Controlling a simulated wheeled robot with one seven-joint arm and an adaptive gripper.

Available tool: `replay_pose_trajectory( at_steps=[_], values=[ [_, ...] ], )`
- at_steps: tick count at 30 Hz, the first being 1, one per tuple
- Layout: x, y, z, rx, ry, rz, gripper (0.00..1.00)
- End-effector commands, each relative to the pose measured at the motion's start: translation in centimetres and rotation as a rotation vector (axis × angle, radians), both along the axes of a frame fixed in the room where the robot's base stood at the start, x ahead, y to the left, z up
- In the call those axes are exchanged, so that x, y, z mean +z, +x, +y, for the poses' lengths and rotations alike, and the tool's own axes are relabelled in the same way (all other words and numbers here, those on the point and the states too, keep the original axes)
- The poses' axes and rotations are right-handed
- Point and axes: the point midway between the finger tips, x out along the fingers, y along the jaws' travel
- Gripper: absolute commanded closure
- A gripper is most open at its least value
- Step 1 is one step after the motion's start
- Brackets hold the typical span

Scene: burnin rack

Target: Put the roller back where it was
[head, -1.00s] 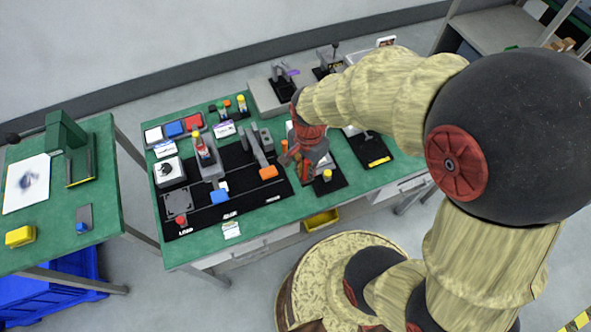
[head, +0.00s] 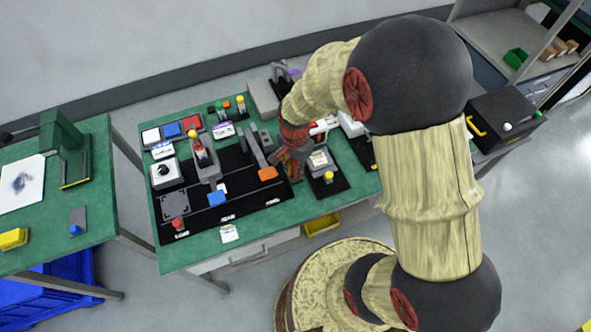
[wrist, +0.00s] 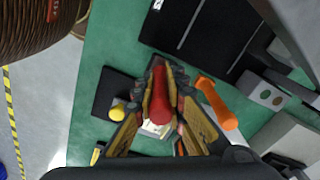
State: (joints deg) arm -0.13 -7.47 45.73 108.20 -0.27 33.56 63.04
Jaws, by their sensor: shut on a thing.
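My gripper (head: 288,168) is low over the green bench, beside the orange-ended lever (head: 268,173). In the wrist view my gripper (wrist: 160,98) is shut on a red, rounded bar (wrist: 158,96), which appears to be the roller's handle. The rest of the roller is hidden by the fingers and the wrist. The orange lever end (wrist: 218,103) lies just right of the fingers in the wrist view, apart from them. I cannot tell whether the roller touches the bench.
A small fixture with a yellow knob (head: 328,177) stands on a black mat right of my gripper. Bare green bench (head: 260,226) runs along the front.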

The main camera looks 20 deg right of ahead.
Motion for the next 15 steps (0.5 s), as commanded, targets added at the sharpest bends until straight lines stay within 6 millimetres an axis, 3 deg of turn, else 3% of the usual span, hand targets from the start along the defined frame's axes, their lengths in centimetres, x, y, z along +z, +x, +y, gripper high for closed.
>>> replay_pose_trajectory(
  at_steps=[15],
  values=[
    [-0.9,0.0,0.0,0.0,0.0,0.0,1.0]
  ],
)
